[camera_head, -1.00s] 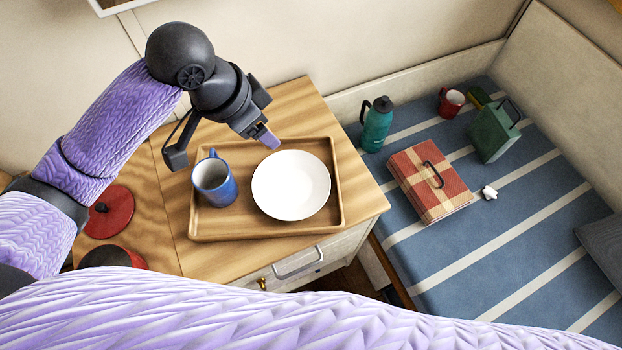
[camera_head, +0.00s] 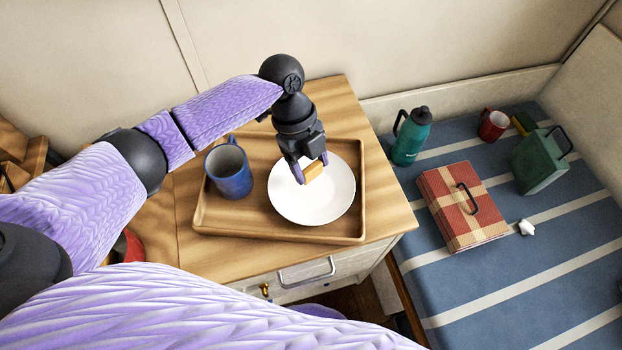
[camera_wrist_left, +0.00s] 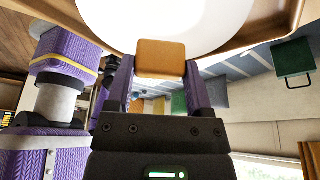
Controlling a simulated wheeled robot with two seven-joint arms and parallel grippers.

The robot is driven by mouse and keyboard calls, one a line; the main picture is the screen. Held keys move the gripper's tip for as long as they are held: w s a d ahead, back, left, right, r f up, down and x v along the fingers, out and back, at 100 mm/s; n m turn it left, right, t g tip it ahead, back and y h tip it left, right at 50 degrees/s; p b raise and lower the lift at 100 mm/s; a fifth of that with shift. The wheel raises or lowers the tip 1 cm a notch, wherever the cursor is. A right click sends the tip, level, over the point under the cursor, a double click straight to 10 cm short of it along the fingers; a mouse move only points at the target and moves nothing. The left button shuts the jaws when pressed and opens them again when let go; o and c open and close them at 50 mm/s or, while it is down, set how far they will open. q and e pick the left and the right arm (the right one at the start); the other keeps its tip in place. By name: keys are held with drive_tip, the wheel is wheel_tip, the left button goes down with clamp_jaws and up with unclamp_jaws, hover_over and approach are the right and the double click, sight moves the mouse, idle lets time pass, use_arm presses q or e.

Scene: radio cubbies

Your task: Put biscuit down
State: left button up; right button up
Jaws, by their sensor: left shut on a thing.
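My left gripper (camera_head: 312,166) is shut on a small golden-brown biscuit (camera_head: 313,172), over the white plate (camera_head: 300,207). In the left wrist view the biscuit (camera_wrist_left: 161,59) sits between the purple fingertips of my left gripper (camera_wrist_left: 160,70), with the plate (camera_wrist_left: 150,20) just beyond it. I cannot tell whether the biscuit touches the plate. The plate lies on the right part of a wooden tray (camera_head: 235,228). My right gripper is not in view.
A blue mug (camera_head: 229,173) stands on the tray, left of the plate. The tray is on a wooden cabinet (camera_head: 335,95). To the right, a striped bed (camera_head: 480,285) holds a teal flask (camera_head: 411,140), a plaid box (camera_head: 462,205), a red mug (camera_head: 493,124) and a green case (camera_head: 538,162).

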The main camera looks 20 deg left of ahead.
sight(310, 177)
use_arm(q)
wheel_tip(310, 177, down, 4)
drive_tip(key=shift+f+b, duration=0.1)
drive_tip(key=shift+b, duration=0.65)
drive_tip(key=shift+f, duration=0.25)
drive_tip(key=shift+r, duration=0.15)
drive_tip(key=o, duration=1.2)
drive_tip(key=p+v, duration=0.4)
drive_tip(key=v, duration=0.8)
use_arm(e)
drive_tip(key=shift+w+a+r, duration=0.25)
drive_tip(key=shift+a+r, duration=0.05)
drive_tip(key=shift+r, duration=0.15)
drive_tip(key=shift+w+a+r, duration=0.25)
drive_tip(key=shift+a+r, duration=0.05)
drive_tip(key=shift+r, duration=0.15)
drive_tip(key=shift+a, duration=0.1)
